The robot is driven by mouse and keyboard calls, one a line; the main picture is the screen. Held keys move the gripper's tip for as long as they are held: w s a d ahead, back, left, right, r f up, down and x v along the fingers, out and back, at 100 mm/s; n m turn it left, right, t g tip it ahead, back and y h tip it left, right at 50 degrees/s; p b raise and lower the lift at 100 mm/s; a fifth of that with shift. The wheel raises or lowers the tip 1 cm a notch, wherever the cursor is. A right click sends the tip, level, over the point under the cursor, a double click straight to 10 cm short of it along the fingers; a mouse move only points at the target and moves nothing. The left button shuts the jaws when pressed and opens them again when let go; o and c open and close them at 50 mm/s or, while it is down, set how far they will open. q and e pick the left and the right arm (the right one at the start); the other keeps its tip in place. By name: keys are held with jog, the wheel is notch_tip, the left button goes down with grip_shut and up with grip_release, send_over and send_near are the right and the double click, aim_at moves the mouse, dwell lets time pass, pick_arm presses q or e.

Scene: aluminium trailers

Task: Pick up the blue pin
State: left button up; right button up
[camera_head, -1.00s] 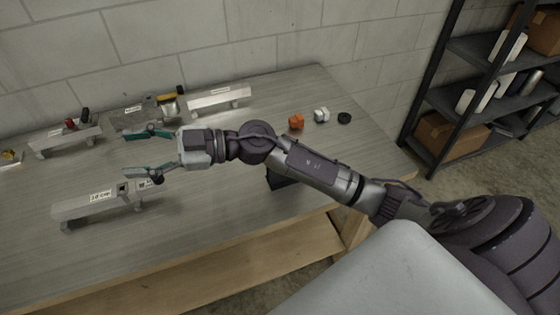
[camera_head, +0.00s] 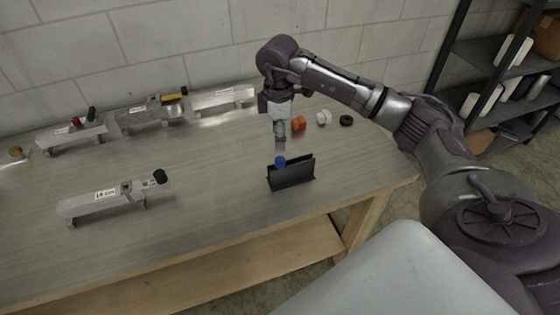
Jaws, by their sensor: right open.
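The blue pin (camera_head: 280,161) shows as a small blue round top at the left end of a black holder (camera_head: 291,176) on the table. The rest of the pin is hidden by the holder or too small to make out. My right gripper (camera_head: 280,146) points down just above the blue pin, seen edge-on. It is open and appears empty, with a small gap between its fingertips and the pin. My left gripper is not in view.
A trailer (camera_head: 115,197) with a black knob stands at the front left of the wooden table (camera_head: 215,215). Several more trailers line the back. An orange piece (camera_head: 298,123), a white piece (camera_head: 323,117) and a black ring (camera_head: 346,120) lie behind the holder. Shelves (camera_head: 490,90) stand right.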

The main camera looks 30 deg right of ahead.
aim_at(281, 159)
notch_tip(281, 159, down, 3)
notch_tip(281, 159, down, 4)
jog(key=p, duration=0.2)
jog(key=shift+s+d+p, duration=0.1)
jog(key=shift+p, duration=0.3)
jog(key=shift+f, duration=0.7)
grip_shut()
jog(key=shift+r, duration=0.1)
jog(key=shift+d+r, duration=0.1)
